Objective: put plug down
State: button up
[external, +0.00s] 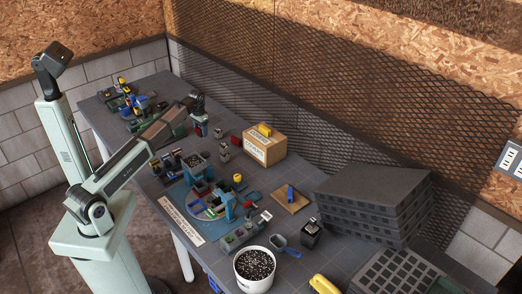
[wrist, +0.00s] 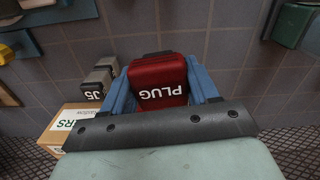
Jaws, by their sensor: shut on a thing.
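The plug is a red block with white "PLUG" lettering (wrist: 164,82), in the middle of the wrist view. My gripper (wrist: 163,85) has its two blue fingers on either side of the plug and is shut on it. In the external view my gripper (external: 199,122) is over the far part of the long workbench, left of the cardboard box. The plug's underside is hidden, so I cannot tell whether it touches the tiled bench top.
Grey blocks (wrist: 101,78) and the cardboard box (wrist: 72,122) are beside the plug. The box (external: 265,146) carries a yellow item. A blue mixer station (external: 214,203), a white soil bucket (external: 255,270) and stacked dark trays (external: 372,205) stand nearer.

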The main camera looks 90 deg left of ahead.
jog(key=shift+w+d+r, duration=0.15)
jog(key=shift+w+r, duration=0.1)
jog(key=shift+r, duration=0.3)
jog(key=shift+w+d+r, duration=0.1)
jog(key=shift+w+r, duration=0.1)
jog(key=shift+r, duration=0.35)
jog(key=w+d, duration=0.6)
jog(key=w, duration=0.3)
jog(key=m, duration=0.1)
send_over(253, 195)
notch_tip(253, 195, down, 4)
jog(key=shift+w+d+f, duration=0.1)
jog(key=shift+d+f, duration=0.05)
jog(key=shift+f, duration=5.4)
jog(key=shift+f, duration=0.15)
jog(key=o, duration=1.1)
